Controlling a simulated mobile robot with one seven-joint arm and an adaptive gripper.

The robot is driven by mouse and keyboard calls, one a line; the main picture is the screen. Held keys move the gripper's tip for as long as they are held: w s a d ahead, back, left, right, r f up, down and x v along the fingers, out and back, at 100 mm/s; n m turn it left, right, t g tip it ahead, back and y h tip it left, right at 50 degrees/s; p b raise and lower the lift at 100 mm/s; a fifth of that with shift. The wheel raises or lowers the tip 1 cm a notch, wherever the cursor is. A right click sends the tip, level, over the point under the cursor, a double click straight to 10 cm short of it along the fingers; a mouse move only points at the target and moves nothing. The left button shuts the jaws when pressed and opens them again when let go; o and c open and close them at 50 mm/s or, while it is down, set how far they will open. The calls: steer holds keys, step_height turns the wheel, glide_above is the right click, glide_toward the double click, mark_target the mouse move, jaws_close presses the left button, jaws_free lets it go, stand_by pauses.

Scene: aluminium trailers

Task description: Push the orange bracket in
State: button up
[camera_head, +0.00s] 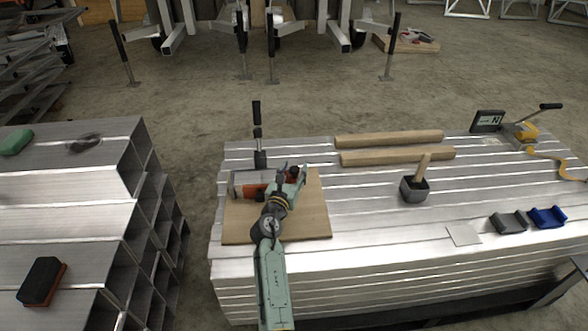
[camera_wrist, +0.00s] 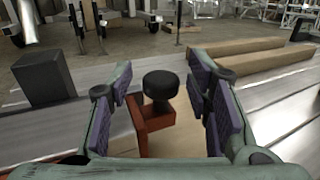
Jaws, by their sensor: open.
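The orange bracket (camera_head: 252,190) lies on a wooden board (camera_head: 308,222) at the left end of the stacked aluminium beams. In the wrist view the orange bracket (camera_wrist: 156,114) carries a round black knob (camera_wrist: 160,86). My gripper (camera_head: 292,172) is over the board at the bracket's right part and hides some of it in the head view. In the wrist view my gripper (camera_wrist: 160,92) is open, with its purple-padded fingers on either side of the knob. Gaps show on both sides there. I cannot tell whether anything touches the bracket.
A black-handled clamp (camera_head: 259,142) stands just behind the board. Two wooden bars (camera_head: 390,138) lie at the back, with a mallet (camera_head: 414,190) right of centre. Grey (camera_head: 509,222) and blue (camera_head: 547,217) blocks lie at right. The beam tops between board and mallet are clear.

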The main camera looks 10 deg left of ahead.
steer(key=s, duration=0.3)
steer(key=s+a, duration=0.1)
steer(key=s, duration=0.7)
steer(key=shift+a, duration=0.15)
